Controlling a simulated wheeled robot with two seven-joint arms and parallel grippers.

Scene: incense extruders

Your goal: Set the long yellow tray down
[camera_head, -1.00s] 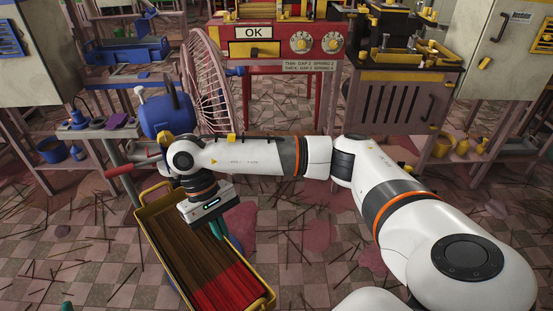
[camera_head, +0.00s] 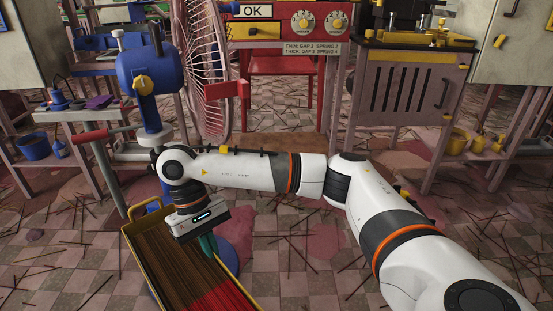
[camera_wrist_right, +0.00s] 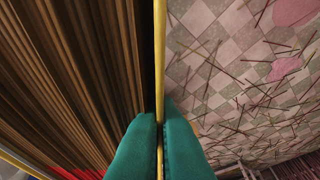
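The long yellow tray (camera_head: 134,254) is at the lower left of the head view, its near end cut off by the picture edge. It is full of thin brown sticks, with red ones toward the near end. My right gripper (camera_head: 207,245) reaches down to the tray's right-hand long rim. In the right wrist view, its teal fingers (camera_wrist_right: 160,140) lie on both sides of the yellow rim (camera_wrist_right: 160,60), shut on it. The tray's underside is hidden, and I cannot tell what bears it. My left gripper is out of view.
A pink-caged fan (camera_head: 208,75) and a blue machine head (camera_head: 150,75) stand just beyond the tray. A side table (camera_head: 85,115) is at left, a red machine (camera_head: 290,30) and a dark cabinet (camera_head: 410,85) behind. The checkered floor (camera_head: 290,250) is strewn with sticks.

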